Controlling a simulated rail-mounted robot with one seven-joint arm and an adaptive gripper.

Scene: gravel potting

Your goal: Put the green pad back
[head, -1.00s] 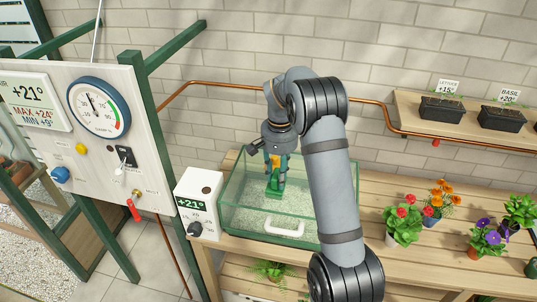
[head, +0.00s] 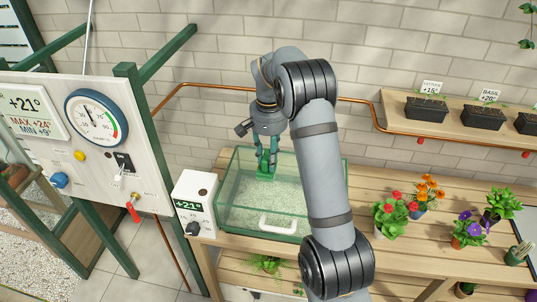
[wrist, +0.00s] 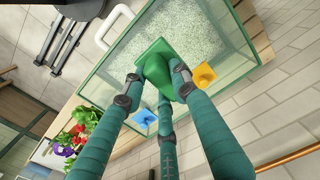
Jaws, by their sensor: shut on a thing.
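My gripper (head: 267,168) is shut on the green pad (wrist: 157,62) with its teal fingers. In the head view the green pad (head: 265,176) is at the fingertips, over the rear left part of the glass tank (head: 285,228). I cannot tell whether it touches the gravel (wrist: 150,38). In the wrist view a yellow pad (wrist: 204,74) is right of the green one and a blue pad (wrist: 144,118) is below it, partly behind the fingers. Both appear near the tank's back wall; their support is unclear. The head view does not show them clearly.
A white control box (head: 197,203) stands left of the tank, and a white handle (head: 278,225) is on its front. Potted flowers (head: 390,216) stand on the bench to the right. A copper pipe (head: 215,86) runs along the brick wall behind.

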